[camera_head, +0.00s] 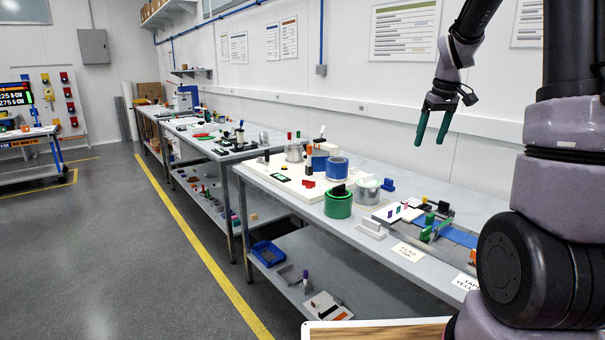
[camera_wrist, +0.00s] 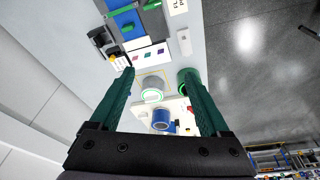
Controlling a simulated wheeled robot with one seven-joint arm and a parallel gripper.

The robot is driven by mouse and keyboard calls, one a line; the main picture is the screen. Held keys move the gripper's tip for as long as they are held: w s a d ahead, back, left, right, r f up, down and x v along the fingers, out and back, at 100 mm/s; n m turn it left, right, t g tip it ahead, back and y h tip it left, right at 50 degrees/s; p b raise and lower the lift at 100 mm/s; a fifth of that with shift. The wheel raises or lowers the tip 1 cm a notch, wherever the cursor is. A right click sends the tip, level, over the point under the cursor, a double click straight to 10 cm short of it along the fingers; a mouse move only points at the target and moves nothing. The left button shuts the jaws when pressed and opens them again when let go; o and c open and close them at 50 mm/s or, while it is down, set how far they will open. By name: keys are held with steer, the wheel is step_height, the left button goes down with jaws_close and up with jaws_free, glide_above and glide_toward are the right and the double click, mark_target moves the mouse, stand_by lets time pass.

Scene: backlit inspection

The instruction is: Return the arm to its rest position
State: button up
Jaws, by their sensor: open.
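My gripper (camera_head: 433,127) hangs above the back of the near workbench, fingers pointing down, with clear air between it and the bench top. Its two green fingers are apart and nothing is between them. In the wrist view the open gripper (camera_wrist: 162,95) frames the bench from above. My arm comes in from the upper right of the head view.
The near bench (camera_head: 290,194) holds a green roll (camera_head: 338,207), a blue roll (camera_head: 337,168), a grey roll (camera_head: 367,191), a blue strip (camera_head: 458,236) and small parts. A wall poster (camera_head: 404,30) is behind. Open floor (camera_head: 90,240) lies left.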

steer(key=s+a+r+m+t, duration=0.2)
steer(key=s+a+r, duration=0.3)
steer(key=s, duration=0.8)
steer(key=s+a+r+m+t+y, duration=0.1)
steer(key=s+a+r+m, duration=0.4)
steer(key=s, duration=0.8)
steer(key=shift+a+t, duration=0.65)
steer(key=shift+t, duration=0.05)
steer(key=shift+r, duration=0.1)
